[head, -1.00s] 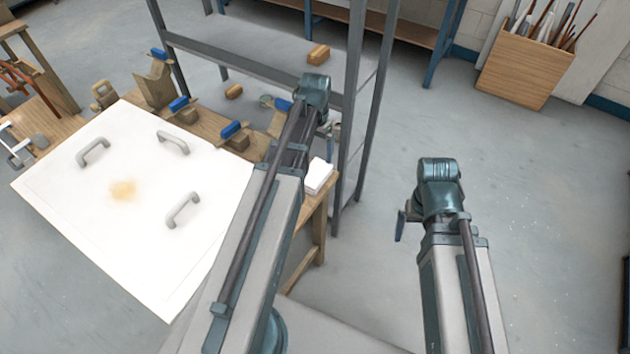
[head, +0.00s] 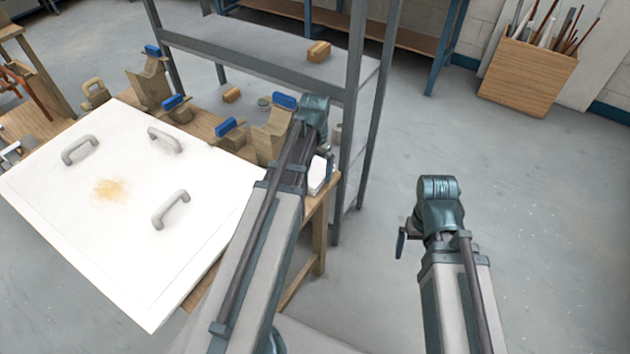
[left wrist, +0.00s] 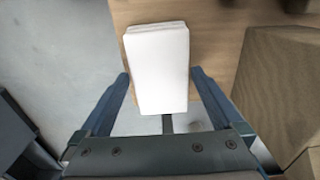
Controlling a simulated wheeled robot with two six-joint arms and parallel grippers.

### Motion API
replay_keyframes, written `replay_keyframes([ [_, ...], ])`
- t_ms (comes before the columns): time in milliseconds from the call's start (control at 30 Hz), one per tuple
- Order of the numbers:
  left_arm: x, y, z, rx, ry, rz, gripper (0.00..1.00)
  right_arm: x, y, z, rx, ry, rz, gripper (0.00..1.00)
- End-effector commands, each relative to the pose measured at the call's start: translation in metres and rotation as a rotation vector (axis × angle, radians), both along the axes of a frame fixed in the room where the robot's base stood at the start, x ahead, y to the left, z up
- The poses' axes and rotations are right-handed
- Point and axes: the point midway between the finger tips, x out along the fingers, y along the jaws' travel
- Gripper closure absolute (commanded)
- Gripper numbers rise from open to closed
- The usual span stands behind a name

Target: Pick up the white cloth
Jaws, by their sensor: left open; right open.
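The white cloth (head: 319,176) is a small folded pad on the wooden bench's right end, partly hidden by my left arm. In the left wrist view the cloth (left wrist: 158,65) lies between the two blue fingers. My left gripper (left wrist: 160,74) is open, one finger on each side of the cloth, with a gap visible on the right. I cannot tell whether the fingers are down at the cloth's height. In the head view my left gripper (head: 326,150) hangs just above the cloth, mostly hidden. My right gripper (head: 402,241) is open and empty, away from the bench over the floor.
A large white board (head: 110,240) with grey handles and a tan stain covers much of the bench. Wooden blocks with blue tops (head: 230,128) stand behind it. A grey metal rack post (head: 350,130) rises close beside my left gripper.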

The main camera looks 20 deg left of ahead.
Motion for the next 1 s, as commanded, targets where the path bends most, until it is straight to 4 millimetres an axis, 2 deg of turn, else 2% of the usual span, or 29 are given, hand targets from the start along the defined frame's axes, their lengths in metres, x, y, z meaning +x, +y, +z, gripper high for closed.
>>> replay_keyframes([
  [33, 0.0004, 0.0, -0.0121, 0.0, 0.0, 0.0, 0.0, 0.0, 0.0, -0.0121, 0.0, 0.0, 0.0, 0.0],
  [100, 0.0004, 0.0, -0.0159, 0.0, 0.0, 0.0, 0.0, 0.0, 0.0, -0.0159, 0.0, 0.0, 0.0, 0.0],
  [367, 0.0005, 0.0, -0.0143, 0.0, 0.0, 0.0, 0.0, 0.0, 0.0, -0.0143, 0.0, 0.0, 0.0, 0.0],
  [700, 0.0005, 0.0001, -0.0143, 0.0, 0.0, 0.0, 0.59, 0.0, 0.0, -0.0143, 0.0, 0.0, 0.0, 0.0],
  [767, 0.0004, 0.0, -0.0143, 0.0, 0.0, 0.0, 0.69, 0.0, 0.0, -0.0143, 0.0, 0.0, 0.0, 0.0],
  [1000, 0.0004, 0.0001, -0.0137, 0.0, 0.0, 0.0, 0.69, 0.0, 0.0, -0.0137, 0.0, 0.0, 0.0, 0.0],
])
